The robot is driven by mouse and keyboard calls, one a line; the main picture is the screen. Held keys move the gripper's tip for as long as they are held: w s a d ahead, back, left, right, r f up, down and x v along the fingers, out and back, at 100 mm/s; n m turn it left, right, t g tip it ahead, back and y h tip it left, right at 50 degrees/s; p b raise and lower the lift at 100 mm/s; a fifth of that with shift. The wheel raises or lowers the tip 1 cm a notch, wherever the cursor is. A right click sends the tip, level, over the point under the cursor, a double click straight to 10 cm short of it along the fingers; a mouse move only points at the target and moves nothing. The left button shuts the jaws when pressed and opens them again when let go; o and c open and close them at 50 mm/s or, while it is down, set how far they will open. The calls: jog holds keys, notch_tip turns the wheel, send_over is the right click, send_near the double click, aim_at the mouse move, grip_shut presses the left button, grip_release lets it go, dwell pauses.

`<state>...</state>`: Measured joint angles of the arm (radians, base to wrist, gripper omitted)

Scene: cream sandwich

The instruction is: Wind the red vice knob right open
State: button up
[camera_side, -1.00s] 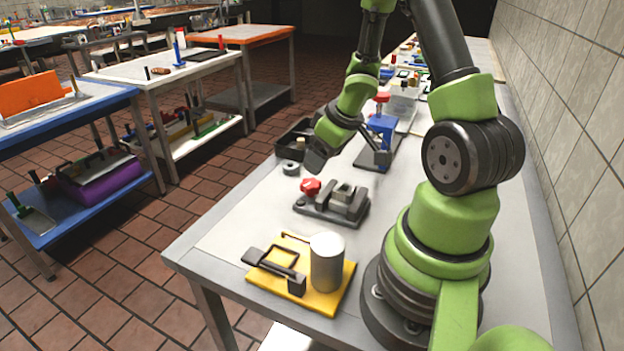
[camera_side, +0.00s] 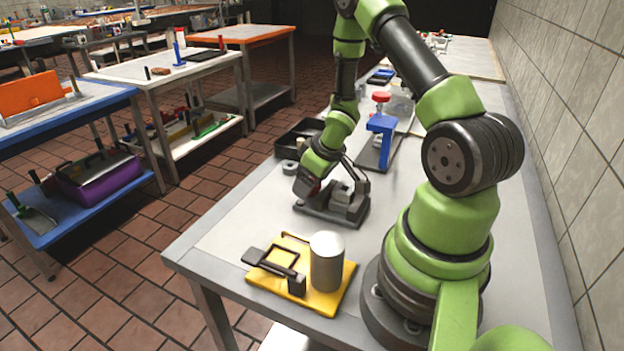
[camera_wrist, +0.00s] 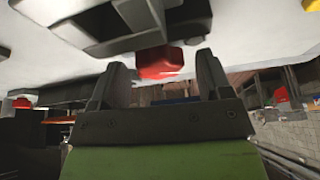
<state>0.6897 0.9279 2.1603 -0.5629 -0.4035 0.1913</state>
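The dark grey vice (camera_side: 340,208) sits on the table in the side view, and its underside-up image fills the top of the wrist view (camera_wrist: 115,25). The red vice knob (camera_wrist: 161,63) shows in the wrist view between my two fingers. In the side view the knob is mostly hidden by my gripper (camera_side: 307,188), which is at the vice's left end. My gripper (camera_wrist: 162,68) is open, one finger on each side of the knob, with a small gap visible on both sides.
A yellow board (camera_side: 325,300) with a black clamp (camera_side: 275,268) and a grey cylinder (camera_side: 326,262) lies in front of the vice. Behind stand a black tray (camera_side: 297,138), a grey ring (camera_side: 289,167) and a blue stand with a red top (camera_side: 381,125). The left table strip is clear.

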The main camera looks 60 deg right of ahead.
jog(key=c, duration=0.8)
jog(key=shift+n+y, duration=0.8)
jog(key=shift+n, duration=1.2)
jog(key=o, duration=0.9)
jog(key=shift+r, duration=0.1)
jog(key=v, duration=0.9)
jog(key=shift+s+r, duration=0.15)
jog(key=shift+r, duration=0.2)
